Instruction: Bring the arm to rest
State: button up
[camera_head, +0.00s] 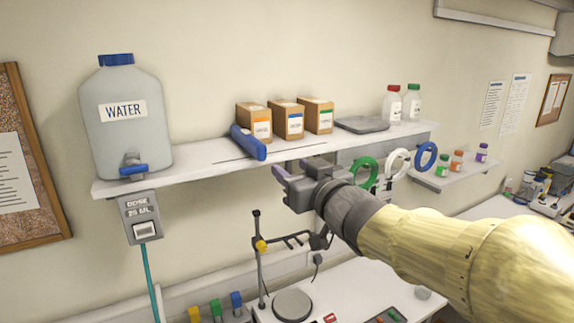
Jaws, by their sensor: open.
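My arm comes in from the lower right, its links in a yellowish cover. My gripper (282,178) is at its end, just below the front edge of the wall shelf, pointing left. Its jaws are open and I see nothing between them. A blue-handled tool (248,142) lies on the shelf just above and left of the gripper, with its end over the front edge. I cannot tell whether they touch. The wrist hides part of the wall behind it.
The shelf (205,157) bears a water jug (125,115), several cartons (287,122), a grey plate (361,124) and bottles (391,104). Colored rings (426,156) hang right of the gripper. Below are a clamp stand (260,262) and a hotplate (293,304). The wall left of the gripper is bare.

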jog(key=shift+w+f, duration=0.1)
jog(key=shift+w, duration=0.05)
jog(key=shift+d, duration=0.1)
jog(key=s+d+f+m+g+h+b, duration=0.1)
jog(key=d+f+m+g+h+b, duration=0.2)
jog(key=f, duration=1.1)
jog(key=s+d+f+m+g+h+b, duration=0.1)
jog(key=d+f+g+h+b, duration=0.3)
jog(key=f, duration=0.9)
jog(key=s+f+g+b, duration=0.3)
jog(key=s+f, duration=0.4)
jog(key=f, duration=0.3)
jog(key=s+d+f+g+b, duration=0.1)
jog(key=s+f+g+b, duration=0.3)
jog(key=s+f, duration=0.3)
notch_tip(320, 180, down, 4)
jog(key=shift+s+d+f+m+b, duration=0.25)
jog(key=shift+s+m+b, duration=0.1)
jog(key=shift+b, duration=0.2)
